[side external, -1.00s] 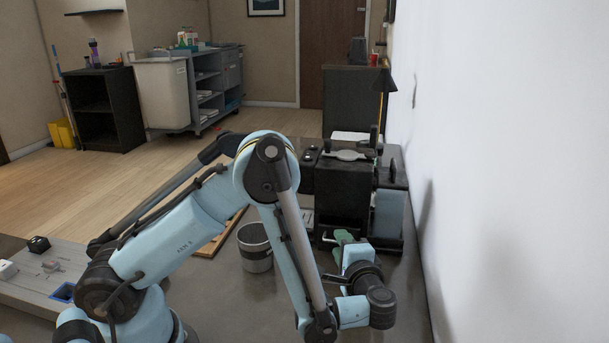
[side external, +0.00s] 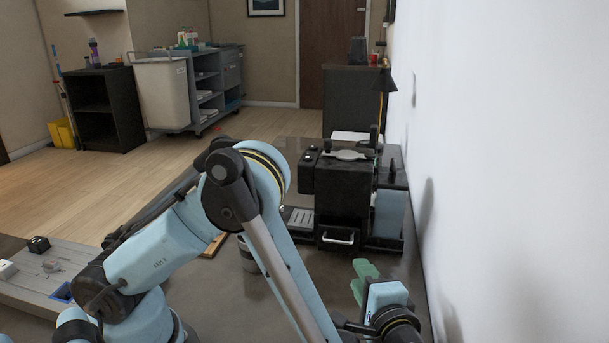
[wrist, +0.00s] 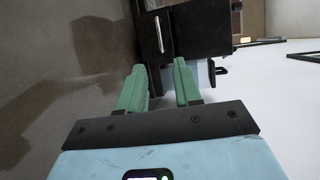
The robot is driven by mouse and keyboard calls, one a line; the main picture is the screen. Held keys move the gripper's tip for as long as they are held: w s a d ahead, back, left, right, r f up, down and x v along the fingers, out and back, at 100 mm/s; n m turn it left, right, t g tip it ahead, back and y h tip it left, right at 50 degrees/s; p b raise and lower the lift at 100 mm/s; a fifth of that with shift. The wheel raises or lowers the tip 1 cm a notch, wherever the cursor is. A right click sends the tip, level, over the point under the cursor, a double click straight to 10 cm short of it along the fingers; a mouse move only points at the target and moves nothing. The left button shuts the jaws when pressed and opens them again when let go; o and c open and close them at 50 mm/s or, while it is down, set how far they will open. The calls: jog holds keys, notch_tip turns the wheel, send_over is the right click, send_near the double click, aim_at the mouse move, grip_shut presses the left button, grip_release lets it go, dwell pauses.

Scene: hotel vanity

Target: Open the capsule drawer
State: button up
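The capsule drawer (side external: 335,247) is a dark front with a pale bar handle (side external: 339,238), low on the black coffee machine (side external: 343,195). It looks shut, flush with the machine. In the wrist view the handle (wrist: 157,18) is a light bar near the top, beyond my fingertips. My gripper (side external: 362,270) has green fingers and is in front of the machine, nearer the camera and a little right of the handle, apart from it. In the wrist view my gripper (wrist: 160,75) shows its two fingers apart with nothing between them.
A blue water tank (side external: 390,213) is at the machine's right, near the white wall (side external: 490,200). A grey tray (side external: 40,275) lies at far left. The counter before the drawer is clear.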

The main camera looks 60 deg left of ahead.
jog(key=shift+c, duration=0.8)
jog(key=shift+w+a, duration=0.2)
jog(key=shift+c, duration=0.6)
jog(key=m+g+h, duration=0.3)
jog(key=g+h, duration=0.1)
jog(key=h, duration=0.3)
send_near(340, 232)
jog(key=d+f, duration=0.1)
jog(key=f, duration=0.1)
jog(key=s+a+r+h, duration=0.2)
jog(key=a+r+h, duration=0.1)
jog(key=r+h, duration=0.4)
jog(key=shift+m+y, duration=0.4)
jog(key=shift+x, duration=5.3)
jog(key=shift+s+a, duration=0.15)
jog(key=shift+a, duration=0.05)
grip_shut()
